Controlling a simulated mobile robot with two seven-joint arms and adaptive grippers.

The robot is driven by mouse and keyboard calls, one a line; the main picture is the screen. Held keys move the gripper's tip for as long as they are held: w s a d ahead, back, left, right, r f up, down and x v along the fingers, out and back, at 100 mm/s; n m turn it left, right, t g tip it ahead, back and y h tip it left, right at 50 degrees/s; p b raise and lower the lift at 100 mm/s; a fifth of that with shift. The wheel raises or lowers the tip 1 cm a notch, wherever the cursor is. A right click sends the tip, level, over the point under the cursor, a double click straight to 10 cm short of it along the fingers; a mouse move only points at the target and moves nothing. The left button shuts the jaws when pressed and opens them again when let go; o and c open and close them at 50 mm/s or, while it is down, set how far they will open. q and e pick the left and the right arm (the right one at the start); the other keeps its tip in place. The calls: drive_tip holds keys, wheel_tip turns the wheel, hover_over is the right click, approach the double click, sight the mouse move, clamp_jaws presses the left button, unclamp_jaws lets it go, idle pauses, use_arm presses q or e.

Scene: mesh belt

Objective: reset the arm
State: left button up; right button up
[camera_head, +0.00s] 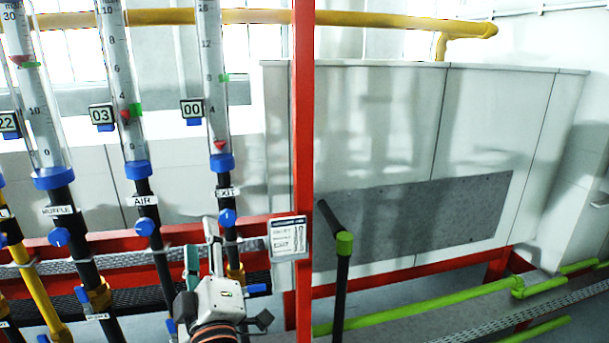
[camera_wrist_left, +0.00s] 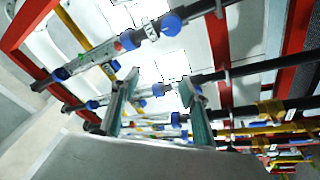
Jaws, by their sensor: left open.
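My left gripper (camera_head: 202,243) is at the lower middle of the head view, in front of the EXIT flow tube's (camera_head: 217,120) lower pipe. Its white body sits at the bottom with the fingers pointing up. In the left wrist view the two teal-padded fingers of my left gripper (camera_wrist_left: 158,90) stand apart, with nothing held between them. Tubes and pipes show behind the gap. Whether a finger touches the EXIT pipe or its blue knob (camera_head: 228,217) I cannot tell. My right gripper is in neither view.
The AIR tube (camera_head: 124,90) and MUFFLE tube (camera_head: 40,110) stand to the left. A red upright post (camera_head: 303,130) with a white tag (camera_head: 288,237) is close on the right, then a black pipe with a green joint (camera_head: 344,243). Green rails (camera_head: 430,305) run low at right.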

use_arm(q)
drive_tip(key=s+d+f+m+h, duration=0.25)
drive_tip(key=f+m+h, duration=0.3)
drive_tip(key=f, duration=0.35)
drive_tip(key=s+d+f+m+g+h, duration=0.1)
drive_tip(key=s+d+f+m+h, duration=0.2)
drive_tip(key=f+m, duration=0.45)
drive_tip(key=s+d+f+m+h, duration=0.1)
drive_tip(key=s+f+m+h, duration=0.1)
drive_tip(key=f+m+h, duration=0.55)
drive_tip(key=s+a+f+g+y, duration=0.3)
drive_tip(key=s+f, duration=0.3)
drive_tip(key=f, duration=0.6)
drive_tip(key=s+a+f+g+y, duration=0.2)
drive_tip(key=s+a+f+g, duration=0.2)
drive_tip(key=s+f, duration=0.3)
wheel_tip(320, 180, down, 6)
drive_tip(key=shift+a+r+n+g+y, duration=0.15)
drive_tip(key=shift+a+n+g+y, duration=0.2)
drive_tip(key=shift+a+g+y, duration=0.05)
